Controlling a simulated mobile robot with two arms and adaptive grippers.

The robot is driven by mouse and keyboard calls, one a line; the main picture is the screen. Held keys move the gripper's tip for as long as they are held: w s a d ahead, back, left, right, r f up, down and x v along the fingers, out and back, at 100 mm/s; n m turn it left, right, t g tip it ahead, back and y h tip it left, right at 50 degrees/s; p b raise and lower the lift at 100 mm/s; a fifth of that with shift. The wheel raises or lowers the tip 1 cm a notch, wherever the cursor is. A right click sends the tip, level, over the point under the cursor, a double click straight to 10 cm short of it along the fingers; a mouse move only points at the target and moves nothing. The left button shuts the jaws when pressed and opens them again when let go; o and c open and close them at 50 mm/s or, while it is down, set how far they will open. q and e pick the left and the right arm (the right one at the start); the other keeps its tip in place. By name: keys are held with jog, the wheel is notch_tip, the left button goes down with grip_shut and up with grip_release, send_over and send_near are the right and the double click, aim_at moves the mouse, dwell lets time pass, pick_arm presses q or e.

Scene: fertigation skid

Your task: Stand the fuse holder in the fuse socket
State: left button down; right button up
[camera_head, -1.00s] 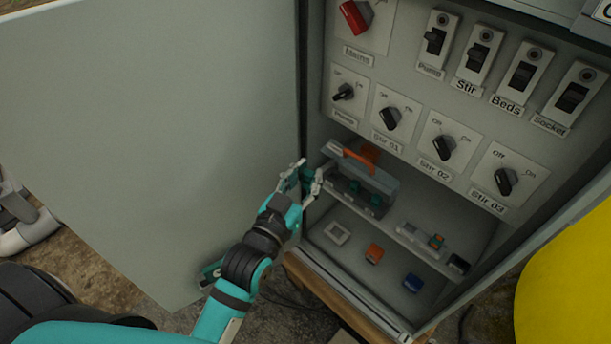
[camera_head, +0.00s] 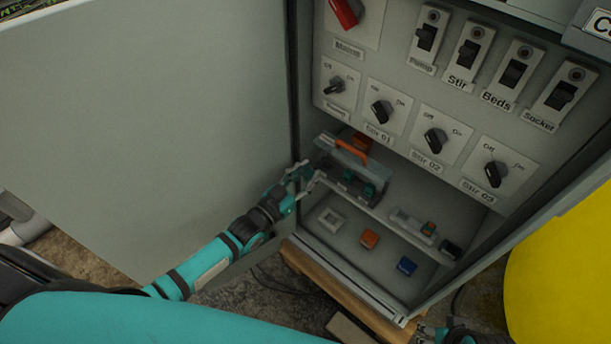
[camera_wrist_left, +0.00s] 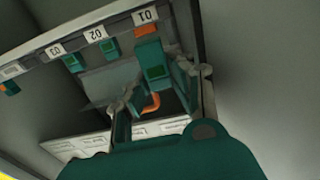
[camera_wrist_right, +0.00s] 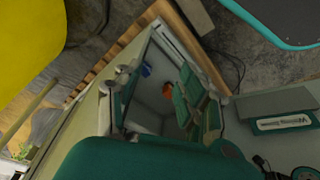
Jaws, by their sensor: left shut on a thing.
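The teal fuse holder (camera_wrist_left: 153,62) with a green window is between the fingers of my left gripper (camera_wrist_left: 152,92), which is shut on it. It points toward the label 01 end of a rail. An orange patch (camera_wrist_left: 146,31) shows at that place, taken here as the fuse socket; whether the holder touches it I cannot tell. In the head view my left gripper (camera_head: 304,180) is at the cabinet's left opening edge, beside the rail, and hides the holder. My right gripper (camera_wrist_right: 158,100) is open and empty; in the head view only its edge shows at the bottom.
Teal holders (camera_wrist_left: 110,47) sit at 02 and 03. A clear cover with an orange handle (camera_head: 352,151) is above the rail. Switches and knobs (camera_head: 434,140) fill the panel above. White, orange (camera_head: 369,238) and blue blocks are on the cabinet floor. The open door (camera_head: 150,110) stands left.

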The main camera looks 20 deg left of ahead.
pick_arm(q)
jog(key=shift+w+d+b, duration=0.3)
jog(key=shift+w, duration=0.35)
jog(key=shift+w+d+b, duration=0.2)
jog(key=shift+w+b, duration=0.1)
jog(key=shift+w, duration=0.2)
jog(key=shift+w+d, duration=0.1)
jog(key=shift+w, duration=0.15)
jog(key=shift+b+x, duration=1.15)
jog(key=shift+x, duration=0.75)
jog(key=shift+w+d+b, duration=0.15)
jog(key=shift+w+b, duration=0.15)
jog(key=shift+w, duration=0.1)
jog(key=shift+w+d, duration=0.1)
jog(key=shift+w, duration=0.1)
pick_arm(e)
jog(key=w+a+r+t+y, duration=0.1)
jog(key=w+a+r+t, duration=0.1)
jog(key=w, duration=0.4)
jog(key=shift+w+a+r+t, duration=0.15)
jog(key=shift+w+r+t, duration=0.1)
jog(key=shift+r+t, duration=0.8)
jog(key=shift+w+f+t, duration=0.1)
jog(key=shift+f+t, duration=0.1)
jog(key=shift+t, duration=0.05)
jog(key=shift+f, duration=0.1)
